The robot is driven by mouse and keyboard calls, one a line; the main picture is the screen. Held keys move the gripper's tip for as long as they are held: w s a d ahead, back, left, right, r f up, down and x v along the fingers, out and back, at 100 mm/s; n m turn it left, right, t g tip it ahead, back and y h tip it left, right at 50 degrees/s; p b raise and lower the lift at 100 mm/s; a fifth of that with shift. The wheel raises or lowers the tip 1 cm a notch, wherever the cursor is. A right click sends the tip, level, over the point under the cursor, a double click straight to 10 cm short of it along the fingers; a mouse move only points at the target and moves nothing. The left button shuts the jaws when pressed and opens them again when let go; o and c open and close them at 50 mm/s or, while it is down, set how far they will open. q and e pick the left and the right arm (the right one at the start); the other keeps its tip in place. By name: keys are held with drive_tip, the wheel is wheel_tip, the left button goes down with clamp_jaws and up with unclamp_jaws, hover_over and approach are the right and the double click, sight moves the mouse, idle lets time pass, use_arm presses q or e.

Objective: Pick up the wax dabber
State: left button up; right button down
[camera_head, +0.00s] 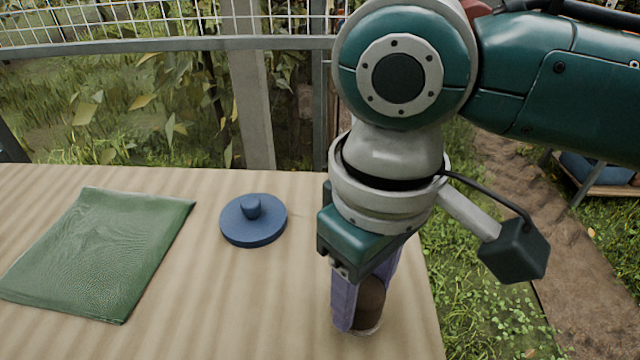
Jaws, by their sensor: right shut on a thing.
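My right gripper (362,312) points down over the right front part of the table, its purple-grey fingers shut on a brown, round, upright object. This object, seemingly the wax dabber (370,301), has a paler rim at its lower end. The fingers and the gripper body hide much of it, and I cannot tell whether it touches the table. A blue round disc with a knob on top (253,232) lies on the table to the left of my right gripper, apart from it. My left gripper is not in view.
A folded green cloth (100,250) lies at the left of the striped beige table (240,310). The table's right edge is close beside my right gripper. A metal rail and wire fence (160,42) stand behind. The table front between cloth and gripper is clear.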

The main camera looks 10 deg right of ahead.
sight(364, 289)
wheel_tip(364, 289, up, 18)
drive_tip(key=p, duration=0.4)
drive_tip(key=shift+r, duration=0.15)
drive_tip(key=c, duration=0.9)
unclamp_jaws()
drive_tip(key=c, duration=0.6)
